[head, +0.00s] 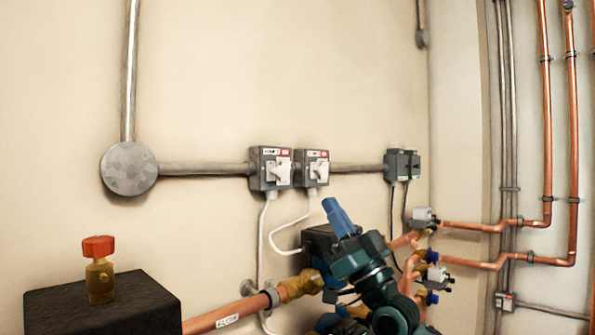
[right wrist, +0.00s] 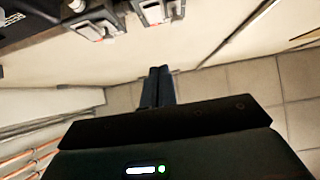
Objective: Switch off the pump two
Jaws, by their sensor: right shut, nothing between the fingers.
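Two grey switch boxes with white levers hang side by side on the wall, a left one (head: 270,170) and a right one (head: 313,171). Their labels are too small to read, so I cannot tell which is for pump two. My right gripper (head: 334,206) is shut and empty, its blue fingers pointing up, below and right of the right box and apart from it in the picture. In the right wrist view the shut fingers (right wrist: 156,74) point toward the wall, and two switch units (right wrist: 97,27) (right wrist: 163,11) show at the top. My left gripper is not in view.
A grey conduit (head: 205,168) runs along the wall from a round junction box (head: 128,168). A double grey socket (head: 402,165) is right of the switches. White cables (head: 290,228) hang below. Copper pipes (head: 232,315), brass valves and a black box (head: 100,305) fill the lower area.

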